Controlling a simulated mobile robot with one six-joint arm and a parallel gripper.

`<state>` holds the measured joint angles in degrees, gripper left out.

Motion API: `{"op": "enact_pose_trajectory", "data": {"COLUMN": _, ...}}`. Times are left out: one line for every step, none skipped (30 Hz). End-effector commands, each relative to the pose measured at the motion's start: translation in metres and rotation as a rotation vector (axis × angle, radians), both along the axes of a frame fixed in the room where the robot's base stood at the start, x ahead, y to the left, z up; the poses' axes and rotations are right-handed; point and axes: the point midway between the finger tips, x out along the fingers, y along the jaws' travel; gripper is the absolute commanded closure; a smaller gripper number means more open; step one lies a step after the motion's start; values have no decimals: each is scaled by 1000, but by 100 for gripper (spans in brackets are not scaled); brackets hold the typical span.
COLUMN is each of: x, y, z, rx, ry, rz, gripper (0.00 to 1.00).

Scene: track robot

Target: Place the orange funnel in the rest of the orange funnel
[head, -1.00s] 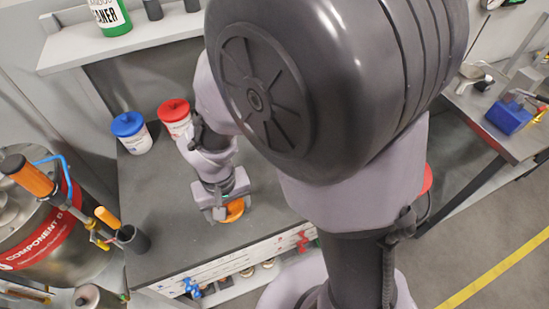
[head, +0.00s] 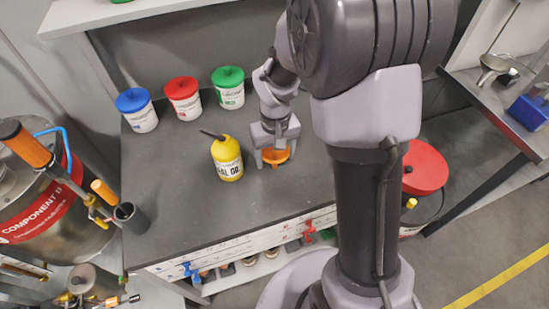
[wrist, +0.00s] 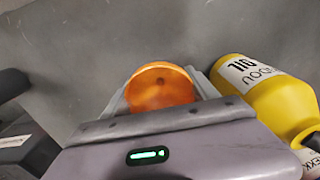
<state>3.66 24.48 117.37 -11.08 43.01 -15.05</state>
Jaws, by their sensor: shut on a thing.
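The orange funnel (head: 277,157) is between the fingers of my gripper (head: 275,152), over the dark workbench (head: 180,215). In the wrist view its round orange mouth (wrist: 160,88) faces the camera, and my gripper (wrist: 165,92) is shut on it. I cannot tell whether the funnel touches the bench top. A white labelled strip (head: 240,246) runs along the bench's front edge, with a blue item (head: 190,271) and a red item (head: 308,231) on it. I cannot make out which spot there, if any, is the orange funnel's rest.
A yellow oil bottle (head: 228,160) stands just left of my gripper; it is close in the wrist view too (wrist: 270,100). Blue-lidded (head: 137,112), red-lidded (head: 183,100) and green-lidded (head: 229,90) tubs stand behind. A dark cup (head: 131,217) is at the left edge. The bench's front middle is clear.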

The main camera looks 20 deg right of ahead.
Motion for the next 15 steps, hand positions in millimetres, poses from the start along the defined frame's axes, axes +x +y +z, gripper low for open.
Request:
{"op": "enact_pose_trajectory", "data": {"x": 0, "y": 0, "z": 2, "rx": 0, "ry": -1, "rz": 0, "gripper": 70}}
{"op": "enact_pose_trajectory", "data": {"x": 0, "y": 0, "z": 2, "rx": 0, "ry": -1, "rz": 0, "gripper": 70}}
{"op": "enact_pose_trajectory", "data": {"x": 0, "y": 0, "z": 3, "rx": 0, "ry": -1, "rz": 0, "gripper": 70}}
{"op": "enact_pose_trajectory", "data": {"x": 0, "y": 0, "z": 2, "rx": 0, "ry": -1, "rz": 0, "gripper": 70}}
{"op": "enact_pose_trajectory", "data": {"x": 0, "y": 0, "z": 2, "rx": 0, "ry": -1, "rz": 0, "gripper": 70}}
{"op": "enact_pose_trajectory", "data": {"x": 0, "y": 0, "z": 0, "rx": 0, "ry": 0, "rz": 0, "gripper": 70}}
{"op": "enact_pose_trajectory", "data": {"x": 0, "y": 0, "z": -1, "rx": 0, "ry": 0, "rz": 0, "gripper": 70}}
{"op": "enact_pose_trajectory", "data": {"x": 0, "y": 0, "z": -2, "rx": 0, "ry": 0, "rz": 0, "gripper": 70}}
{"op": "enact_pose_trajectory", "data": {"x": 0, "y": 0, "z": -1, "rx": 0, "ry": 0, "rz": 0, "gripper": 24}}
{"op": "enact_pose_trajectory", "data": {"x": 0, "y": 0, "z": -1, "rx": 0, "ry": 0, "rz": -1, "gripper": 18}}
{"op": "enact_pose_trajectory", "data": {"x": 0, "y": 0, "z": -1, "rx": 0, "ry": 0, "rz": -1, "gripper": 12}}
{"op": "enact_pose_trajectory", "data": {"x": 0, "y": 0, "z": -1, "rx": 0, "ry": 0, "rz": -1, "gripper": 10}}
{"op": "enact_pose_trajectory", "data": {"x": 0, "y": 0, "z": -1, "rx": 0, "ry": 0, "rz": -1, "gripper": 10}}
{"op": "enact_pose_trajectory", "data": {"x": 0, "y": 0, "z": -1, "rx": 0, "ry": 0, "rz": -1, "gripper": 10}}
{"op": "enact_pose_trajectory", "data": {"x": 0, "y": 1, "z": -1, "rx": 0, "ry": 0, "rz": -1, "gripper": 10}}
